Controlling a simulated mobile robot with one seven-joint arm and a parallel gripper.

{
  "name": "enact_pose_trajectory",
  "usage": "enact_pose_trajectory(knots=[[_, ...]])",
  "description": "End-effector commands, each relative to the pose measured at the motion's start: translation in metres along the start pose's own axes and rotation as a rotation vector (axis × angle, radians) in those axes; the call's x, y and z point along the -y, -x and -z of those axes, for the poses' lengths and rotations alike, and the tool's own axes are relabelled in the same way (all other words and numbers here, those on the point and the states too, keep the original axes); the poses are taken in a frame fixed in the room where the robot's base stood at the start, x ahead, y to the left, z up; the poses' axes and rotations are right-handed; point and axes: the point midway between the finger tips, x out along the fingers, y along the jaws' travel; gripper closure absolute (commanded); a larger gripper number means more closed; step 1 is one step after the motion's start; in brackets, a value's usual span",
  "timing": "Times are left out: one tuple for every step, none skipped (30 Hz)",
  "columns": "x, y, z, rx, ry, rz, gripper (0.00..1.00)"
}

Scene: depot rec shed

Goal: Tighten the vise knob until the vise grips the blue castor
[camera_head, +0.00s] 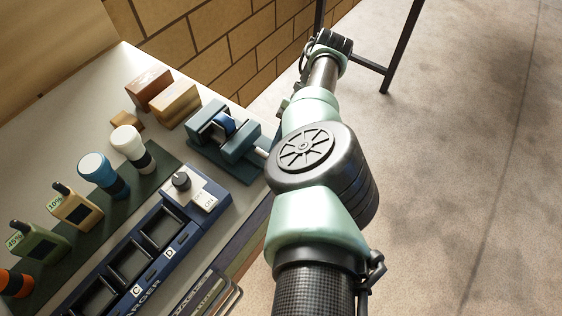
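The dark teal vise (238,146) stands at the right edge of the bench. The blue castor (226,124) sits between its two jaws; I cannot tell whether both jaws touch it. A short pale rod (262,153) shows at the vise's right side, and my arm hides what lies beyond it. I cannot make out the vise knob. My arm reaches up the picture, just right of the vise. I cannot make out my gripper's fingers.
Right of the bench is open floor and a dark metal frame (402,48).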

Motion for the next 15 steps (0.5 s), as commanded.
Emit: enact_pose_trajectory(knots=[[0.0002,-0.0029,-0.0010,-0.003,0.000,0.000,1.00],[0.0002,-0.0029,-0.0009,-0.003,0.000,0.000,1.00],[0.0003,-0.0029,-0.0009,-0.003,-0.001,0.000,1.00],[0.0003,-0.0029,-0.0008,-0.003,-0.001,0.001,1.00],[0.0003,-0.0030,-0.0008,-0.003,-0.001,0.001,1.00],[0.0004,-0.0030,-0.0009,-0.003,-0.001,0.001,1.00],[0.0004,-0.0031,-0.0009,-0.003,-0.001,0.001,1.00],[0.0004,-0.0032,-0.0009,-0.003,-0.001,0.001,1.00],[0.0004,-0.0032,-0.0009,-0.003,-0.001,0.001,1.00],[0.0005,-0.0033,-0.0010,-0.003,-0.002,0.001,1.00],[0.0005,-0.0034,-0.0010,-0.003,-0.002,0.001,0.59],[0.0006,-0.0034,-0.0009,-0.003,-0.002,0.002,0.52],[0.0005,-0.0033,-0.0009,-0.003,-0.002,0.002,0.47],[0.0004,-0.0031,-0.0009,-0.003,-0.001,0.001,0.42],[0.0002,-0.0028,-0.0008,-0.003,-0.001,0.001,0.34]])
